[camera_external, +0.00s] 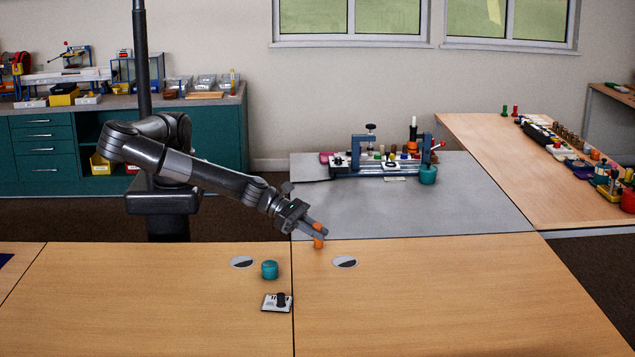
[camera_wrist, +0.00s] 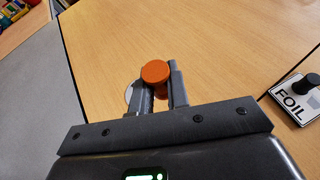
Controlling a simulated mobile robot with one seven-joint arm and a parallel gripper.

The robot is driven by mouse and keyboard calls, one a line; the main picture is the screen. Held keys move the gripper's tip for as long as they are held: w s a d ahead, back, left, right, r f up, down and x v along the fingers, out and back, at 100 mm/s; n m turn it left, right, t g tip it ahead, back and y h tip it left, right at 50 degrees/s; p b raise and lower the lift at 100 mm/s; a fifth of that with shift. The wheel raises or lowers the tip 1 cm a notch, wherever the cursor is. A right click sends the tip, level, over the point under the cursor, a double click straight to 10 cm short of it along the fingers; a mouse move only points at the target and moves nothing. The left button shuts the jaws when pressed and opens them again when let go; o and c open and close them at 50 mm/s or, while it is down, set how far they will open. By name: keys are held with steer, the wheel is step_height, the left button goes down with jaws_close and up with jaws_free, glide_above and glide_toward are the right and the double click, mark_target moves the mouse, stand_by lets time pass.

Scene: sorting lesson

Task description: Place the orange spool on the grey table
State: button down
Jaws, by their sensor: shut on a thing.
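The orange spool (camera_external: 318,241) is between the fingers of my gripper (camera_external: 314,231), which is shut on it. In the wrist view the spool's round orange end (camera_wrist: 156,72) shows between the two fingertips (camera_wrist: 160,90). In the external view the spool is upright, over the wooden table near its back edge; I cannot tell whether it touches the wood. The grey table (camera_external: 450,212) lies just behind, with a wide bare area at its front. Its grey top also shows at the left of the wrist view (camera_wrist: 35,110).

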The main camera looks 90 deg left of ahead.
steer(key=s+d+r+m+g+h, duration=0.1)
steer(key=s+d+m+h, duration=0.1)
steer(key=s+d, duration=1.05)
steer(key=s+d+m+g+h, duration=0.1)
steer(key=s+d, duration=0.9)
steer(key=s, duration=0.5)
glide_above(256, 318)
steer(key=shift+h, duration=0.3)
step_height(256, 318, down, 6)
steer(key=shift+s+f, duration=0.1)
steer(key=shift+f, duration=2.15)
steer(key=shift+f, duration=0.2)
steer(key=c, duration=1.4)
jaws_free()
steer(key=shift+r, duration=0.2)
